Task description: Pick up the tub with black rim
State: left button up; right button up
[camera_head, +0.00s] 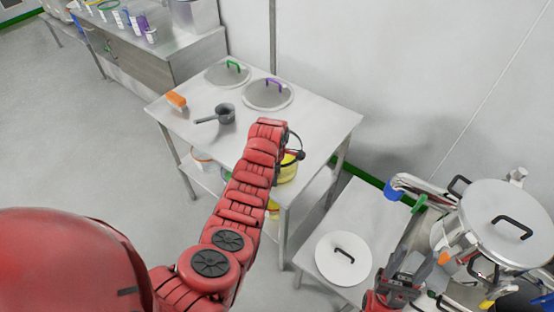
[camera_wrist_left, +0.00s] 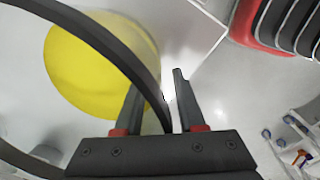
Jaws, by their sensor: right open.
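A yellow tub (camera_head: 288,172) with a dark rim stands near the right corner of the steel table, partly hidden behind my left arm. My left gripper (camera_head: 293,147) is just above and beside it. In the left wrist view the tub's yellow round surface (camera_wrist_left: 92,68) lies beyond a curved black band (camera_wrist_left: 98,38). The band runs between the left fingers (camera_wrist_left: 160,88), which stand apart with a gap visible beside it. I cannot tell whether the band is rim or handle. My right gripper (camera_head: 405,283) is open at the lower right, partly seen.
A lower table carries a white lid (camera_head: 343,259). A steel vessel (camera_head: 505,222) stands at the right. Floor is free at left.

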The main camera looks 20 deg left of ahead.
pick_arm(q)
jog(key=shift+c, duration=0.3)
grip_shut()
dwell(1.1)
